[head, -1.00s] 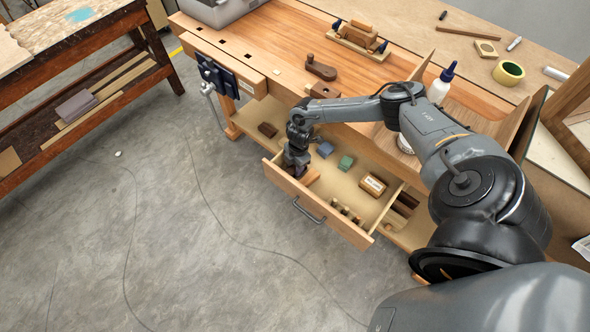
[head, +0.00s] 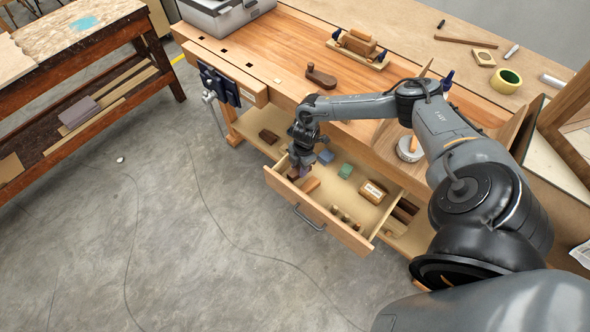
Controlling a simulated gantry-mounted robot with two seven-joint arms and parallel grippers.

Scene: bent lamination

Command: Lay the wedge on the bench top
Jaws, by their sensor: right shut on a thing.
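My right gripper (head: 302,164) points down into the open drawer (head: 335,222), near its front left corner. It is shut on a small purplish piece (head: 293,174), taken to be the wedge; the fingers hide most of it and its shape is unclear. An orange-brown wooden piece (head: 311,184) lies in the drawer just beside the fingers. The bench top (head: 287,82) is above and behind the drawer, with bare wood at its left and middle. My left gripper is not in view.
The drawer also holds a blue block (head: 325,156), a green block (head: 345,170), a labelled box (head: 373,191) and several small pegs. A dark brown tool (head: 321,77) and a clamped wooden assembly (head: 359,47) stand on the bench. A vise (head: 219,86) is at its left front.

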